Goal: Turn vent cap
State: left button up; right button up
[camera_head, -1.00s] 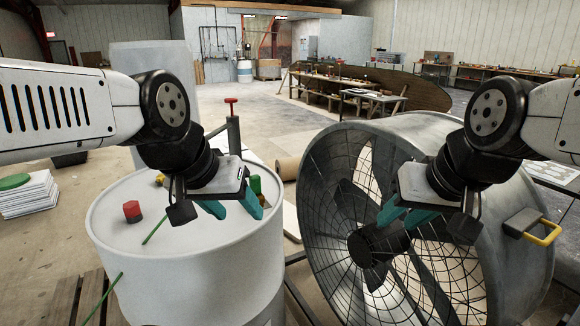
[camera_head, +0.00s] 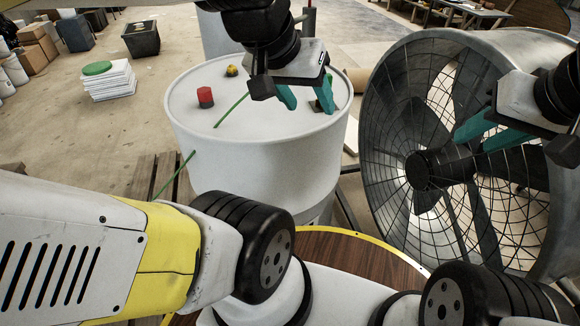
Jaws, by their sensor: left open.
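A white drum (camera_head: 250,150) stands in the middle of the camera_head view. On its lid are a red cap with a dark base (camera_head: 205,97), a small yellow cap (camera_head: 232,71) and a dark fitting (camera_head: 318,105) partly hidden by my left gripper. I cannot tell which is the vent cap. A thin green rod (camera_head: 232,110) lies on the lid. My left gripper (camera_head: 308,104) is open over the lid's right part, its teal fingers around or in front of the dark fitting. My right gripper (camera_head: 487,140) is open and empty in front of the fan.
A large caged fan (camera_head: 400,100) stands right of the drum, close to it. A wooden pallet (camera_head: 150,178) lies at the drum's left. White stacked sheets with a green disc (camera_head: 97,68) and a dark bin (camera_head: 141,40) are on the open floor at left.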

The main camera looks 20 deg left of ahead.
aim_at(231, 69)
jog(key=u, duration=1.25)
jog(key=i+j+z, duration=0.1)
jog(key=i+j, duration=0.15)
jog(key=j, duration=0.1)
